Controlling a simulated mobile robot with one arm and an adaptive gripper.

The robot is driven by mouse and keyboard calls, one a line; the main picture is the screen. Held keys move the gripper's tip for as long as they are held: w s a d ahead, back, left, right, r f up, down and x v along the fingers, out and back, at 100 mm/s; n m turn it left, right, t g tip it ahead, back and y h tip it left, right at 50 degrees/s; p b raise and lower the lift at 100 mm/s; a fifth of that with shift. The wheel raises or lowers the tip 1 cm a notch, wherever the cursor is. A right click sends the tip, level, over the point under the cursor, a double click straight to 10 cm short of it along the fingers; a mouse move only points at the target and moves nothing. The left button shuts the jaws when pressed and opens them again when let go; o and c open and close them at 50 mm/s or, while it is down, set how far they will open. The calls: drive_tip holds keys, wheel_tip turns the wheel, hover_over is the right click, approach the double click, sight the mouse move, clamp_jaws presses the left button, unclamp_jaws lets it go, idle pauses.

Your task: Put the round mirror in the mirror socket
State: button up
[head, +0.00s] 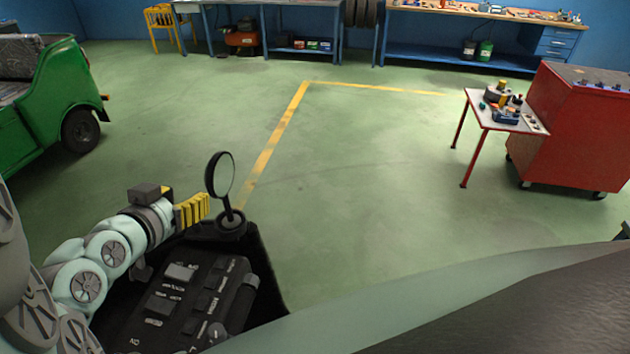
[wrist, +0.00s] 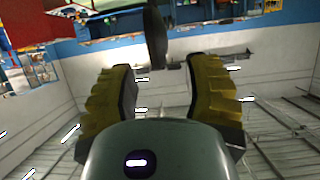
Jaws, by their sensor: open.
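In the wrist view the mirror (wrist: 155,38) shows edge-on as a dark strip beyond the fingertips. My gripper (head: 206,206) is just left of the stem in the head view, with a small gap. In the wrist view its yellow fingers (wrist: 160,68) are apart, with nothing between them.
The black panel (head: 190,300) with switches lies below my gripper. A green vehicle (head: 40,105) stands at the left. A small red-legged table (head: 480,108) and red cabinet (head: 580,125) stand at the right. Blue workbenches (head: 480,50) line the back. The middle floor is clear.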

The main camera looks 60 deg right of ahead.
drive_tip(key=shift+s+a+r, duration=0.1)
drive_tip(key=shift+s+a, duration=0.05)
drive_tip(key=shift+a, duration=0.1)
